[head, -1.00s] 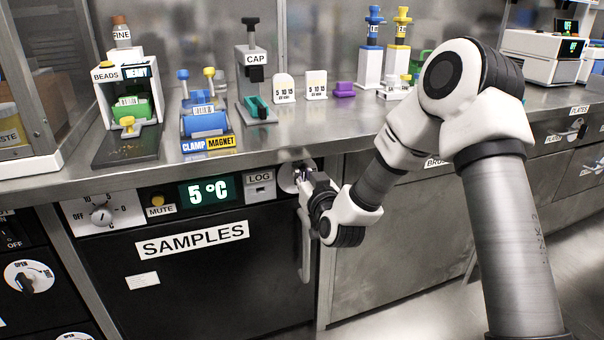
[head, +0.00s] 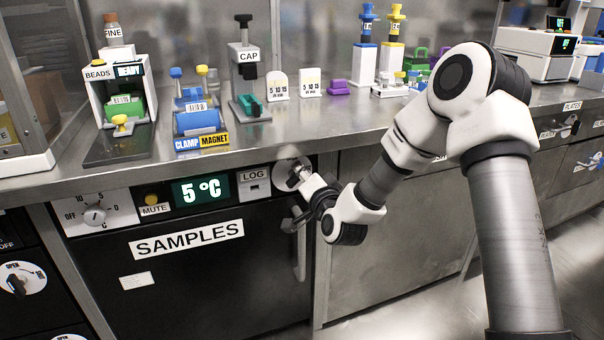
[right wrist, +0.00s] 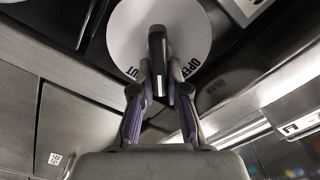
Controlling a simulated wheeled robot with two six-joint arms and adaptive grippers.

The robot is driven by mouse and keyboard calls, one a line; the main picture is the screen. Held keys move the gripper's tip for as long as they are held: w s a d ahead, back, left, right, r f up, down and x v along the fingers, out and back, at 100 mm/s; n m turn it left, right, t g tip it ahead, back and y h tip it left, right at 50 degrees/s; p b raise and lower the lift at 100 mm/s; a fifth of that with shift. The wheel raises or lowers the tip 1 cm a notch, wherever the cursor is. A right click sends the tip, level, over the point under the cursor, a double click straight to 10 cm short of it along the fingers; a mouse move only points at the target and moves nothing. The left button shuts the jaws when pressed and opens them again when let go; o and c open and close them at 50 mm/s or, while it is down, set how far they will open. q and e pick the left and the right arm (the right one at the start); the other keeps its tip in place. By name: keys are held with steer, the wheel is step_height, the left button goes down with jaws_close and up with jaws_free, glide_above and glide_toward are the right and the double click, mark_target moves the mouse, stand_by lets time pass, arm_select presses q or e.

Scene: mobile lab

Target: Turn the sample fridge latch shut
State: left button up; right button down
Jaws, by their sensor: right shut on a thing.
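The sample fridge (head: 215,275) has a black door marked SAMPLES, and its door looks closed. Its latch is a dark handle on a round white dial (head: 283,178) at the right end of the control strip. My right gripper (head: 302,177) is at this dial and covers part of it. In the right wrist view the dark latch handle (right wrist: 157,48) stands between the two fingers, which are shut on it. The dial (right wrist: 127,35) there shows OPEN to the right and part of another word to the left. My left gripper is not in view.
A vertical door handle (head: 301,258) hangs just below the dial. The steel counter edge (head: 370,135) runs above my right gripper. Bead dispenser, clamp magnet and cap stand are on the counter. Floor at lower right is clear.

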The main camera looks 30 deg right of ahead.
steer(key=m, duration=0.1)
steer(key=f+m+b, duration=0.1)
steer(key=m, duration=0.2)
steer(key=shift+s+f, duration=0.15)
steer(key=shift+f, duration=0.2)
steer(key=shift+f+m+b, duration=0.1)
steer(key=shift+m+b, duration=0.65)
steer(key=shift+m, duration=0.95)
